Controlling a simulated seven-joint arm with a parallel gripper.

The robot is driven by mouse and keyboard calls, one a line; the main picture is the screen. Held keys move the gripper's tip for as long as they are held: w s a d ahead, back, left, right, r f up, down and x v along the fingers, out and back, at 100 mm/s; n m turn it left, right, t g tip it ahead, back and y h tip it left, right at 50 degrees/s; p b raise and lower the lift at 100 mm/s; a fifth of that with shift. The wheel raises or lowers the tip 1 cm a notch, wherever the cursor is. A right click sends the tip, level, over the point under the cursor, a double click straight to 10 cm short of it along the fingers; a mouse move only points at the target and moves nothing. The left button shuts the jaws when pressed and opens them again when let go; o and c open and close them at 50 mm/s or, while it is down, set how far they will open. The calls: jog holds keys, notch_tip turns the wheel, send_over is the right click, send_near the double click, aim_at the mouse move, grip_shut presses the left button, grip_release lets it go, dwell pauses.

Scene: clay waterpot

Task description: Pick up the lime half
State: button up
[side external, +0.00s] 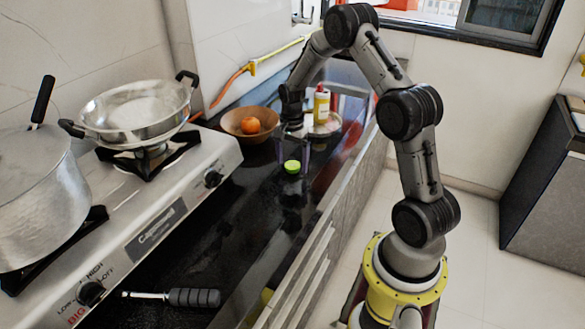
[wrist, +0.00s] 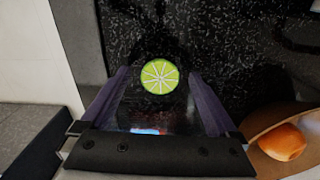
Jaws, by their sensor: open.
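The lime half (side external: 292,167) lies on the black countertop, its pale green cut face up. In the wrist view the lime half (wrist: 159,76) shows its round segmented face just beyond the fingertips, near the middle between the two fingers. My gripper (side external: 293,150) points down above and close to the lime half. In the wrist view my gripper (wrist: 157,75) has its two purplish fingers spread wide with nothing held between them. The height left between the fingertips and the lime half is hard to judge.
A wooden bowl (side external: 233,124) with an orange fruit (side external: 250,125) stands close beside my gripper. A bottle (side external: 321,106) stands behind. The stove (side external: 215,160) with a steel pan (side external: 135,112) and a pot (side external: 40,190) is left. A dark-handled tool (side external: 192,297) lies in front.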

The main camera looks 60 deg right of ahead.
jog(key=shift+f, duration=0.4)
jog(key=shift+c, duration=0.2)
jog(key=c, duration=1.4)
jog(key=shift+r, duration=0.1)
